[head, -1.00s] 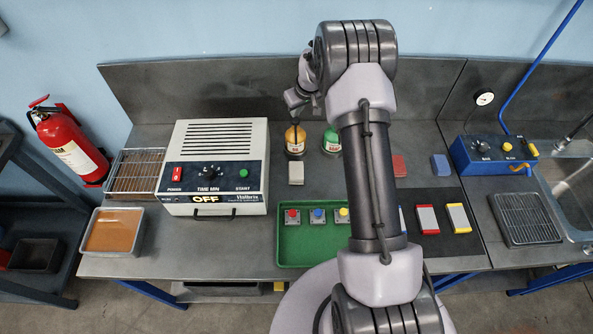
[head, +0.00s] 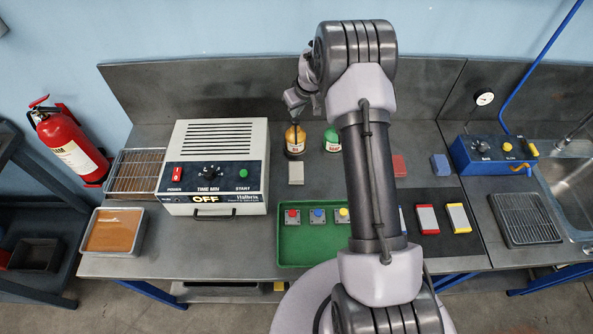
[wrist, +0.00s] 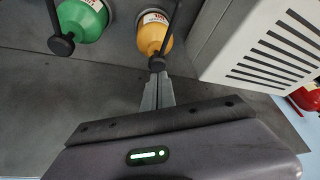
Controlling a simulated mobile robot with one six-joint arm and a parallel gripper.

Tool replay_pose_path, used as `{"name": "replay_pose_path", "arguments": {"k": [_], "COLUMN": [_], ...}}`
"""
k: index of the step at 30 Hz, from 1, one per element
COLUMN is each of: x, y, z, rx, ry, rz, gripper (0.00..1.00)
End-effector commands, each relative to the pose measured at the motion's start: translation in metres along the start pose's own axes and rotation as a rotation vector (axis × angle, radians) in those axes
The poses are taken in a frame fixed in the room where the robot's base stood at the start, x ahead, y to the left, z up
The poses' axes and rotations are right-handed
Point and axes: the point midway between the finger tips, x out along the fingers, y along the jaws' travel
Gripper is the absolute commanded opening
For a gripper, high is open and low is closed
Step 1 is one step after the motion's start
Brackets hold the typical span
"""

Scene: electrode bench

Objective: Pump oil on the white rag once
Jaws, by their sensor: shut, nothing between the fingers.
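The white rag (head: 296,173) shows as a pale, small folded pad on the bench, in front of an orange pump bottle (head: 294,141). The orange bottle (wrist: 155,35) also shows in the wrist view, with its dark pump head (wrist: 157,63) right at my fingertips. My gripper (wrist: 157,76) is shut with nothing held, its tips at or just above that pump head; I cannot tell whether they touch. In the head view my gripper (head: 295,118) is over the orange bottle. A green pump bottle (head: 331,141) stands to its right, and in the wrist view (wrist: 82,18).
The white timer oven (head: 212,168) stands close left of the orange bottle. A green tray (head: 290,245) with coloured-button blocks lies in front. Red (head: 399,165) and blue (head: 441,164) pads lie to the right. A tan-filled pan (head: 113,232) is at the left edge.

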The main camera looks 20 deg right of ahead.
Motion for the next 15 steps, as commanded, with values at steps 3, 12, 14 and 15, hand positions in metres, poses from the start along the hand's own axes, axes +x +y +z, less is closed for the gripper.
{"name": "replay_pose_path", "arguments": {"k": [3,12,14,15], "x": [0.002,0.011,0.013,0.014], "y": [0.000,0.000,0.000,0.000], "z": [0.001,0.005,0.005,0.006], "rx": [0.000,0.000,0.000,0.000], "ry": [0.000,0.000,0.000,0.000], "rz": [0.000,0.000,0.000,0.000], "gripper": [0.00,0.00,0.00,0.00]}}
